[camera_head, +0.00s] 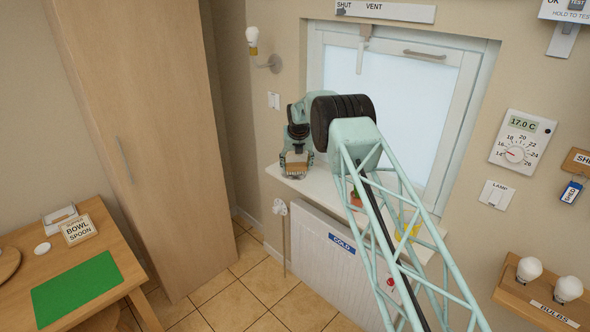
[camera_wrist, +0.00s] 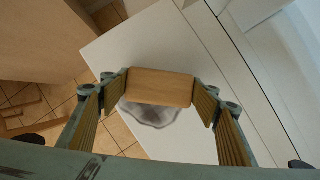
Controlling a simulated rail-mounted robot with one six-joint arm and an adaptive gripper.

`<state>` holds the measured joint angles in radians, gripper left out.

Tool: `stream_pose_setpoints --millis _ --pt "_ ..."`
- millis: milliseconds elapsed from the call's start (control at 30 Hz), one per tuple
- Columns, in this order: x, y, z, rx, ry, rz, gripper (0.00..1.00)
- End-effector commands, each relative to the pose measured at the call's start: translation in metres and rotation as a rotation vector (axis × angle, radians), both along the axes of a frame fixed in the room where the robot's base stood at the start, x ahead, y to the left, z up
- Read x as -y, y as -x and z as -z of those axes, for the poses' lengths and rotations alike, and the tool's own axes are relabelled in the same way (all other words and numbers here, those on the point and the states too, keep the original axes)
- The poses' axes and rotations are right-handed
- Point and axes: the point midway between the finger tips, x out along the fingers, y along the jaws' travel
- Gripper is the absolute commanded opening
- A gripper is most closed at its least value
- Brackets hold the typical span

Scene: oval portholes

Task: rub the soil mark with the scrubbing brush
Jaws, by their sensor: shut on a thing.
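My gripper (camera_head: 297,158) is at the left end of the white window sill (camera_head: 323,187). It is shut on the scrubbing brush (camera_wrist: 160,88), a wooden block held between both finger pads in the wrist view. The brush also shows under my gripper in the head view (camera_head: 296,171). The soil mark (camera_wrist: 152,116) is a grey smudge on the white sill, partly hidden by the brush in the wrist view. The brush overlaps its upper part there. I cannot tell whether the brush touches the sill. The mark is hidden in the head view.
A small potted plant (camera_head: 356,198) and a yellow thing (camera_head: 408,231) stand further right on the sill, partly behind my arm. The window (camera_head: 420,100) rises behind the sill. A radiator marked COLD (camera_head: 325,255) is below. A tall cupboard (camera_head: 150,130) stands left.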

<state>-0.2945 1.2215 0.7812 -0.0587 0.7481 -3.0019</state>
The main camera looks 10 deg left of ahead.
Motion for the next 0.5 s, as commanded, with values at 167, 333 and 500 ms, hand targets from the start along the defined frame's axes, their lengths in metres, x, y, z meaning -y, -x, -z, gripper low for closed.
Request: stream_pose_setpoints --millis 167,333,500 --pt "-0.008 -0.008 0.002 0.000 0.001 0.001 0.47" --pt "-0.011 -0.012 0.001 -0.001 0.000 0.002 0.47" --pt "-0.015 -0.017 0.000 -0.001 0.000 0.004 0.47"
